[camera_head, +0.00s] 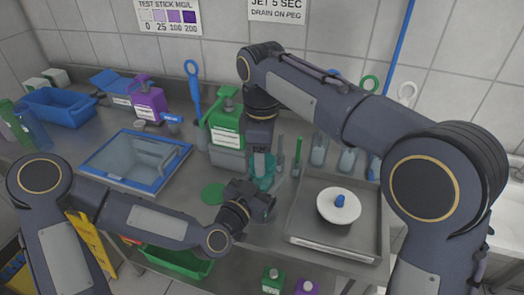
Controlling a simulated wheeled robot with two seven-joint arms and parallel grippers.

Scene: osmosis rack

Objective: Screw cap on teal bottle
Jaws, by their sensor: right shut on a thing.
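The teal bottle (264,172) stands on the steel bench in the middle of the view. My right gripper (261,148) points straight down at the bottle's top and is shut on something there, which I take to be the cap. The cap itself is hidden by the fingers. My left gripper (262,200) is at the bottle's lower front, coming in from the left. Its dark body hides its fingertips and the bottle's base, so I cannot tell whether it grips the bottle.
A grey tray (300,238) holding a white disc (339,208) with a blue knob is at right. A green jug (226,128) stands behind left. A blue-framed basin (135,160), purple jug (149,100) and blue bin (60,108) are farther left. Several small bottles stand behind the tray.

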